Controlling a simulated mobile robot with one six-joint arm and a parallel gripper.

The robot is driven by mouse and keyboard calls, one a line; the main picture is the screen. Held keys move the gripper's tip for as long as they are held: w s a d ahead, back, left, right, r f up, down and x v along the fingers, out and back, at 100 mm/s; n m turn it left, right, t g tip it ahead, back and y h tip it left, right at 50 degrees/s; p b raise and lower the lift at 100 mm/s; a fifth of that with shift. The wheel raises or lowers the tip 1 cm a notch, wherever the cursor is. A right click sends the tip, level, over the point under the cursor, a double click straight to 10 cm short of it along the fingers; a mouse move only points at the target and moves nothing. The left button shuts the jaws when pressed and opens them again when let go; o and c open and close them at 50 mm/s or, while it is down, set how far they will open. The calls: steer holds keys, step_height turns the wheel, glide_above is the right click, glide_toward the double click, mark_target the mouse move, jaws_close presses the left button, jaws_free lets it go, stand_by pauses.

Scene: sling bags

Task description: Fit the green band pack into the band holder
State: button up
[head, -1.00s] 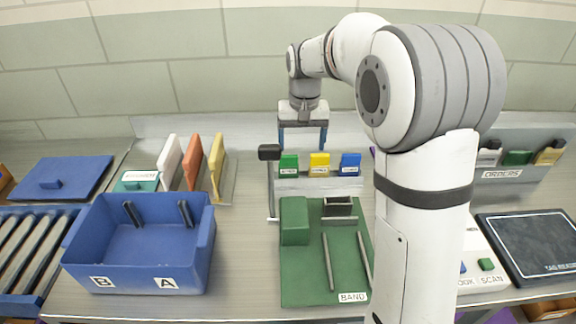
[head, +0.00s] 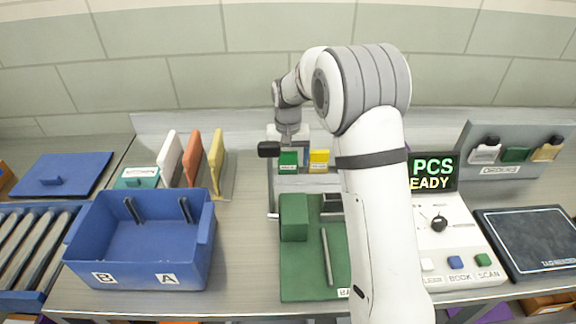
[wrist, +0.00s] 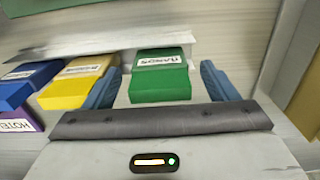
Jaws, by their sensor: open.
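The green band pack (head: 288,162) stands at the left end of a small grey rack, with a white label. In the wrist view the pack (wrist: 160,82), labelled BANDS, lies between the two blue fingers of my gripper (wrist: 160,68). The fingers are open, one on each side, with gaps to the pack. In the head view my gripper (head: 288,146) is at the rack's left end, its fingers mostly hidden. The band holder (head: 305,270) is a green board in front of the rack, with a raised green block and a metal rail. My arm hides its right part.
A yellow pack (head: 319,160) stands right of the green one; a blue pack (wrist: 28,84) is beyond it. A blue bin (head: 140,275) is at left, a control panel (head: 455,245) at right.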

steer(key=shift+f, duration=0.1)
steer(key=shift+c, duration=0.2)
steer(key=c, duration=1)
steer(key=shift+c, duration=0.2)
